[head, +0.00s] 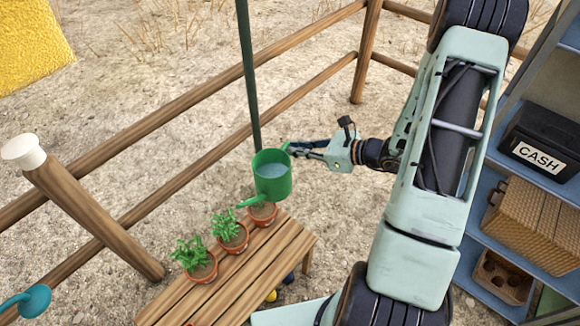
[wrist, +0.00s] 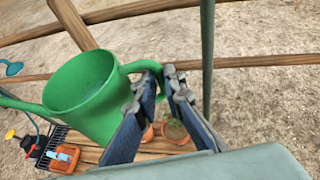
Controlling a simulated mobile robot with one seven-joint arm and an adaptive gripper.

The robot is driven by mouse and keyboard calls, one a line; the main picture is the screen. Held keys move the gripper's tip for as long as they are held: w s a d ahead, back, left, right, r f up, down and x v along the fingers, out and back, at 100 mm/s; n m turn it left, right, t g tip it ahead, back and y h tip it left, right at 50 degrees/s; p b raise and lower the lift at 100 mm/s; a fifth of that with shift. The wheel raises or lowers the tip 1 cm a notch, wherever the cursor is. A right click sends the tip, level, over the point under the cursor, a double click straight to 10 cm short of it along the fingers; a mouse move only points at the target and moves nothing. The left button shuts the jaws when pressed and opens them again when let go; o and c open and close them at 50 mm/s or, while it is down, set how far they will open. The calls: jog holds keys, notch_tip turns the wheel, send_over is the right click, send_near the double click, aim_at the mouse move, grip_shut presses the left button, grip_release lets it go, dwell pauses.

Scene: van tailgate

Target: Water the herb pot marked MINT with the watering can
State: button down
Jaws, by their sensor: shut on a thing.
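The green watering can (head: 272,182) with water inside hangs upright above the bench, over the farthest pot. My gripper (head: 303,149) is to its right, shut on its handle. In the wrist view my gripper (wrist: 160,84) closes at the handle of the can (wrist: 88,112). The spout points left and slightly toward the camera, near the middle pot (head: 230,236). The left pot (head: 197,268) and middle pot hold leafy green herbs. The far pot (head: 262,214) is partly hidden by the can. No MINT marking is readable on any pot.
The pots stand in a row on a slatted wooden bench (head: 255,272). A green pole (head: 248,75) rises just behind the can. A wooden rail fence (head: 190,100) runs behind. At right, blue shelves hold a CASH box (head: 541,143) and a wicker basket (head: 535,222).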

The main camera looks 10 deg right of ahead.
jog(key=w+a+f+n+t+h+b, duration=0.1)
jog(key=w+f+b, duration=0.3)
jog(key=f+b, duration=0.6)
jog(key=w+f+n+t+h+b, duration=0.1)
jog(key=w+f+t+h+b, duration=0.2)
jog(key=f+b, duration=0.6)
jog(key=w+t+b, duration=0.1)
jog(key=b, duration=0.2)
jog(key=shift+w+a+f+n+h+b, duration=0.25)
jog(key=shift+a+f+n+h+b, duration=0.05)
jog(key=shift+a+f+n+h, duration=0.1)
dwell(0.6)
dwell(1.5)
notch_tip(320, 180, up, 5)
jog(key=m+g+y+p, duration=0.1)
jog(key=m+p, duration=0.2)
jog(key=p, duration=0.3)
jog(key=m+g+y+p, duration=0.1)
jog(key=m+p, duration=0.1)
jog(key=p, duration=0.5)
jog(key=shift+m+g+y, duration=0.3)
jog(key=shift+m, duration=0.1)
